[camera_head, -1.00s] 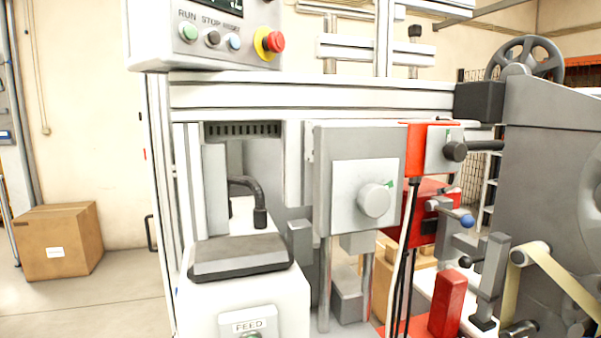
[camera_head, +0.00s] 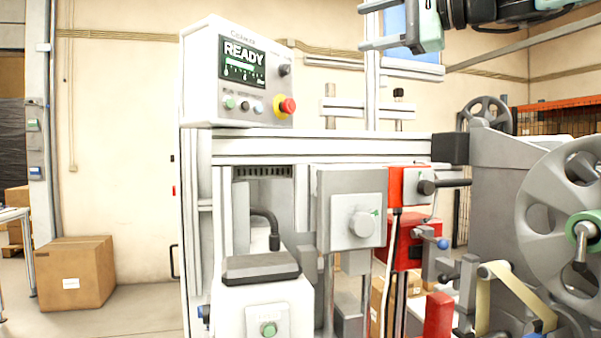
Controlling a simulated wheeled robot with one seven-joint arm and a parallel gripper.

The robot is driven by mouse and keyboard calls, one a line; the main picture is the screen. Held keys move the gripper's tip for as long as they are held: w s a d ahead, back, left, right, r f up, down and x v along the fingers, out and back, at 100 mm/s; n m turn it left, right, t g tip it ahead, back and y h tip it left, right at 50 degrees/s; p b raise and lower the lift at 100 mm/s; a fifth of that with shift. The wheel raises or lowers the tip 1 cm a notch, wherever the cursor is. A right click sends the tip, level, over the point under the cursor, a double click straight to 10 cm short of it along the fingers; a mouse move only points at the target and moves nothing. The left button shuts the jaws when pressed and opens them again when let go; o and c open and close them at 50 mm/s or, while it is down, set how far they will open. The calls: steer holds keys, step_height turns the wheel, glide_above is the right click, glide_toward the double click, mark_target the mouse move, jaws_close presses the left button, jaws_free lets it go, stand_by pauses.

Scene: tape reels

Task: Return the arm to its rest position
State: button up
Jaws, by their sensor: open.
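My gripper (camera_head: 372,26) shows at the top edge, right of centre. Its teal and grey fingers point left and stand apart, with nothing visible between them. My dark arm (camera_head: 490,10) runs from it to the upper right and leaves the frame. The gripper appears above the machine, apart from the control box and the reels in the picture. Much of the arm is out of view.
The tape machine has a control box (camera_head: 238,75) reading READY, a red stop button (camera_head: 287,105), a grey knob block (camera_head: 356,208), a red block (camera_head: 438,315) and a large grey reel (camera_head: 540,205) at right. A cardboard box (camera_head: 75,273) stands on open floor at left.

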steer(key=s+a+f+n+g+h, duration=0.2)
steer(key=s+a+f, duration=0.1)
steer(key=f, duration=0.8)
steer(key=s+a+f+n+g+h, duration=0.1)
steer(key=s+a+f+g+h, duration=0.15)
steer(key=f, duration=0.75)
steer(key=s+a+f+n+g+h, duration=0.2)
steer(key=s+a+f, duration=0.1)
steer(key=f, duration=0.8)
steer(key=s+d+f+n+g+h, duration=0.2)
steer(key=s+d+f+n, duration=0.3)
steer(key=s+f, duration=0.5)
steer(key=s+d+f+n+g+h, duration=0.2)
steer(key=s+d+f+n+h, duration=0.3)
steer(key=s+f, duration=0.5)
step_height(320, 180, down, 3)
steer(key=shift+s+d+f, duration=0.2)
steer(key=shift+s+d, duration=0.05)
steer(key=shift+h, duration=0.25)
steer(key=shift+c, duration=0.2)
